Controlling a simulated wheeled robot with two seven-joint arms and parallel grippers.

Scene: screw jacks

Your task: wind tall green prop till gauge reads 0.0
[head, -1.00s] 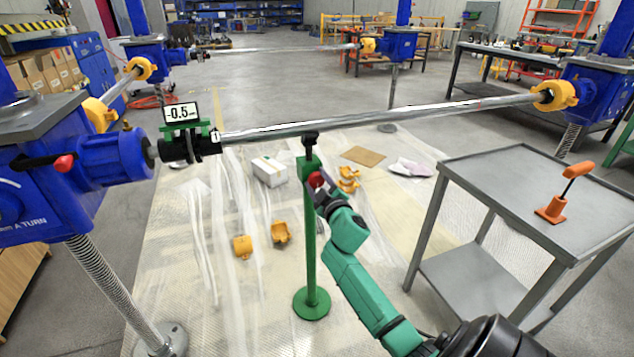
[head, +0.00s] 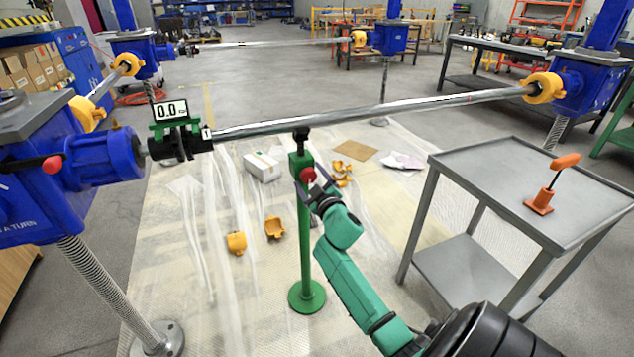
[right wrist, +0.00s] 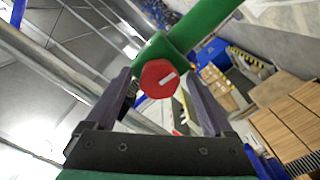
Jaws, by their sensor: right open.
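The tall green prop (head: 305,240) stands upright on its round base, its black head (head: 301,135) under the long steel shaft (head: 380,110). A red knob (head: 308,175) with a white mark sits on the prop's side; it also shows in the right wrist view (right wrist: 158,79). The gauge (head: 170,110) on the green clamp at the shaft's left end reads 0.0. My right gripper (head: 312,186) is at the knob; in the right wrist view its two fingers (right wrist: 160,92) stand apart on either side of the knob, with gaps visible. My left gripper is not in view.
Blue screw jacks (head: 100,160) stand at the left and at the back right. A grey cart (head: 530,185) with an orange-handled tool (head: 553,185) stands at right. Yellow coupling halves (head: 275,228) and a white box (head: 262,166) lie on the floor sheeting.

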